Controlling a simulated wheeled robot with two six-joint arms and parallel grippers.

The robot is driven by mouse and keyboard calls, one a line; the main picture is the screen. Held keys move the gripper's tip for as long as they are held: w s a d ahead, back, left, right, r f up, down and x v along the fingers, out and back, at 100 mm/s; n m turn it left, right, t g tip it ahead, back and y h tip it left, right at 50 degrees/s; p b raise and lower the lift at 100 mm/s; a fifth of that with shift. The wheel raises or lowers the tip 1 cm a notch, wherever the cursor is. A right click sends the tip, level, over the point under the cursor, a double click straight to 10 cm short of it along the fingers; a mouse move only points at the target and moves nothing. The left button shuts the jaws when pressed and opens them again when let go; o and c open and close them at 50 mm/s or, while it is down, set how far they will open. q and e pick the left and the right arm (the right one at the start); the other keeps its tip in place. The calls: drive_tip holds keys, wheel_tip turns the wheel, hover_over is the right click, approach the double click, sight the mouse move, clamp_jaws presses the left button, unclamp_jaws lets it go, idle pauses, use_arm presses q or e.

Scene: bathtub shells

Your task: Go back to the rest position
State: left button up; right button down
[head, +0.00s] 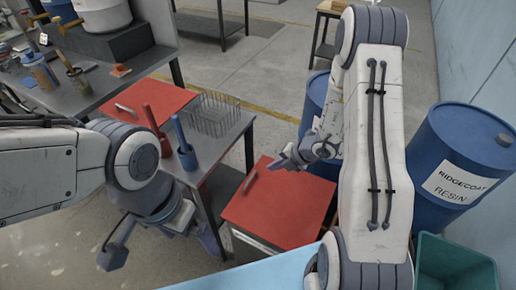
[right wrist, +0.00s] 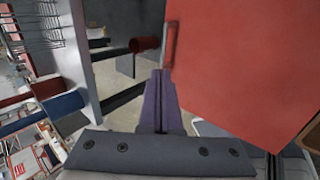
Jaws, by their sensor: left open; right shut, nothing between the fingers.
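My left gripper (head: 160,246) hangs low at the left of the head view, beside the near end of the grey table. Its fingers are spread wide and nothing shows between them. Whether the gripper touches the panel I cannot tell.
The grey table (head: 222,141) bears a wire basket (head: 213,114), a red holder (head: 152,122) and a blue holder (head: 183,140). A blue drum (head: 459,150) and a green bin (head: 452,265) stand at the right. A light-blue surface (head: 245,272) lies at the bottom.

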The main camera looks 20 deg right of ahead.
drive_tip(key=s+a+r+n+g+y, duration=0.1)
drive_tip(key=s+a+r+n+g, duration=0.15)
drive_tip(key=a+r+n, duration=0.45)
drive_tip(key=s+a+r+n+g, duration=0.1)
drive_tip(key=s+a+r+n, duration=0.1)
drive_tip(key=s+a+n, duration=0.5)
drive_tip(key=s+a+r+n+g+y, duration=0.15)
drive_tip(key=a+r+n, duration=0.35)
drive_tip(key=n, duration=0.5)
drive_tip(key=s+d+r+n+h, duration=0.1)
drive_tip(key=s+r+n+h, duration=0.2)
drive_tip(key=s+n, duration=0.4)
drive_tip(key=s+d+r+n+h, duration=0.1)
drive_tip(key=s+r+n+h, duration=0.2)
drive_tip(key=n, duration=1.8)
drive_tip(key=s+r, duration=0.1)
drive_tip(key=s, duration=0.3)
drive_tip(key=shift+s+d+r+p, duration=0.25)
drive_tip(key=shift+s+d+p, duration=0.05)
drive_tip(key=shift+s+p, duration=0.1)
drive_tip(key=shift+h, duration=0.25)
